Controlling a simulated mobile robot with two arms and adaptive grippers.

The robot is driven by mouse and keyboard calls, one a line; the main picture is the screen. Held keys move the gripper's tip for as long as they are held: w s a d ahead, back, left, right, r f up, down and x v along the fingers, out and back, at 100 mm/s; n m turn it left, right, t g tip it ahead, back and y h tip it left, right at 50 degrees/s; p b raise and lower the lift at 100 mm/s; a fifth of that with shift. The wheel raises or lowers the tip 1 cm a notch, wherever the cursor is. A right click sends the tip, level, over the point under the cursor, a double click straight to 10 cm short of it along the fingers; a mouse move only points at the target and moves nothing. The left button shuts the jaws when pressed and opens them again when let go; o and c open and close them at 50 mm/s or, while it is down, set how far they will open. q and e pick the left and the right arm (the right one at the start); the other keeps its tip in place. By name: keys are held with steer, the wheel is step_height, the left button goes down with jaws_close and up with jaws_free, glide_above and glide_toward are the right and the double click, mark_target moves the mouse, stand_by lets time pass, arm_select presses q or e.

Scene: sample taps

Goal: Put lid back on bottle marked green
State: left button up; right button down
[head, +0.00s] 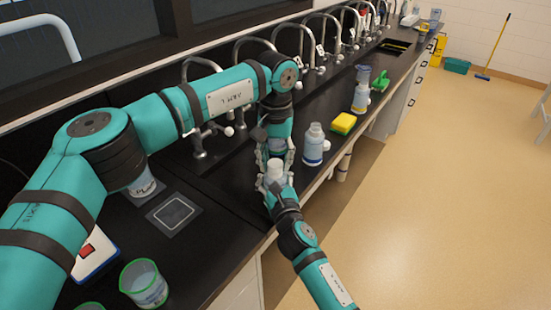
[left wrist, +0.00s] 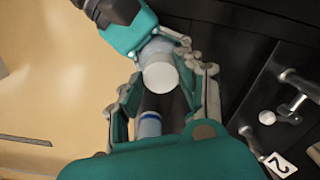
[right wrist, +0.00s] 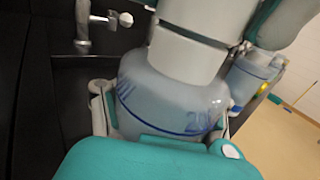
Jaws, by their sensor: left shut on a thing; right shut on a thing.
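A translucent bottle with blue scale markings (right wrist: 170,105) stands in my right gripper (right wrist: 160,120), which is shut around its body. In the head view the bottle is mostly hidden between the two grippers. A white lid (left wrist: 160,76) is at the bottle's mouth; it also shows in the head view (head: 275,165). My left gripper (head: 274,158) comes from above and is shut on the lid, a finger on each side. The lid is directly over the bottle and looks in line with it; I cannot tell whether it is fully seated. No green mark on this bottle is visible.
Metal taps (head: 198,145) line the back. Beakers (head: 143,284) stand front left.

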arm_select(q)
steer(key=m, duration=0.4)
steer(key=shift+m, duration=0.4)
steer(key=o, duration=0.7)
steer(key=shift+r, duration=0.1)
steer(key=shift+r, duration=2.15)
steer(key=shift+c, duration=0.4)
